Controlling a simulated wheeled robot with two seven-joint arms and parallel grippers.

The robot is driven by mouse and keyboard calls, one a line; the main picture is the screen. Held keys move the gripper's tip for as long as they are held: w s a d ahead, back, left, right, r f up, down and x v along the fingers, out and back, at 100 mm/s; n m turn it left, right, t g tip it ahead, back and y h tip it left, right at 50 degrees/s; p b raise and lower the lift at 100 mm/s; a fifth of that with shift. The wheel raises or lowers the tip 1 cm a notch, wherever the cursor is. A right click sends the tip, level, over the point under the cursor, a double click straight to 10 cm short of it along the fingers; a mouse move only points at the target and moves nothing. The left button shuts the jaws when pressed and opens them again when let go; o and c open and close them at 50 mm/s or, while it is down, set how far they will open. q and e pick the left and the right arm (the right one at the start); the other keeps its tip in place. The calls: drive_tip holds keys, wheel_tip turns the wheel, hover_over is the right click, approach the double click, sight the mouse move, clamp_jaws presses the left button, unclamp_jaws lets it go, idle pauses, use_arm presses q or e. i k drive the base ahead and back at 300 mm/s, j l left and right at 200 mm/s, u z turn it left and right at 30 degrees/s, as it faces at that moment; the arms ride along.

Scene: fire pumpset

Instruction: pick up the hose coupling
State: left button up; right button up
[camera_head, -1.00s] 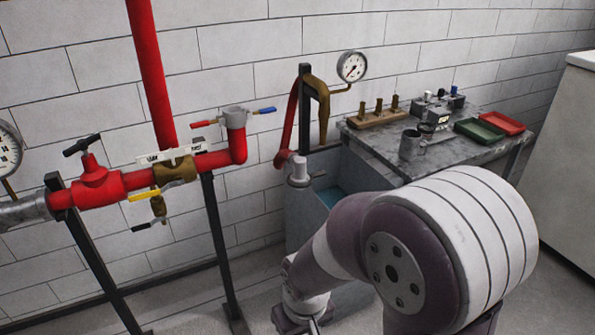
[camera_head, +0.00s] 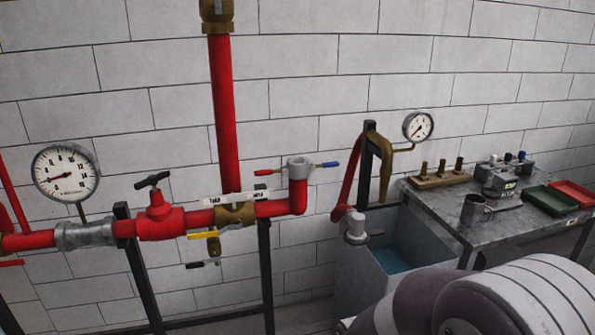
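I cannot tell for certain which piece is the hose coupling. A grey cup-shaped metal piece (camera_head: 473,211) with a side handle stands upright at the near left part of the grey table (camera_head: 440,222). A grey round fitting (camera_head: 300,170) with a red and a blue lever sits open end up on the red pipe's upturned end. Another grey fitting (camera_head: 355,226) hangs at the lower end of the curved red pipe above the basin. My arm fills the lower right corner and covers part of the table. Neither gripper shows.
A brass-fitting rack (camera_head: 438,180), a small grey device (camera_head: 500,178), a green tray (camera_head: 550,200) and a red tray (camera_head: 574,193) are on the table. A basin with blue water (camera_head: 392,261) stands left of it. Red pipework with a valve (camera_head: 160,217) runs along the wall.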

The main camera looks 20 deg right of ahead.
sight(357, 232)
drive_tip(key=i+l, duration=0.45)
drive_tip(key=i+l+z, duration=0.1)
drive_tip(key=i+l, duration=0.35)
drive_tip(key=i, duration=0.25)
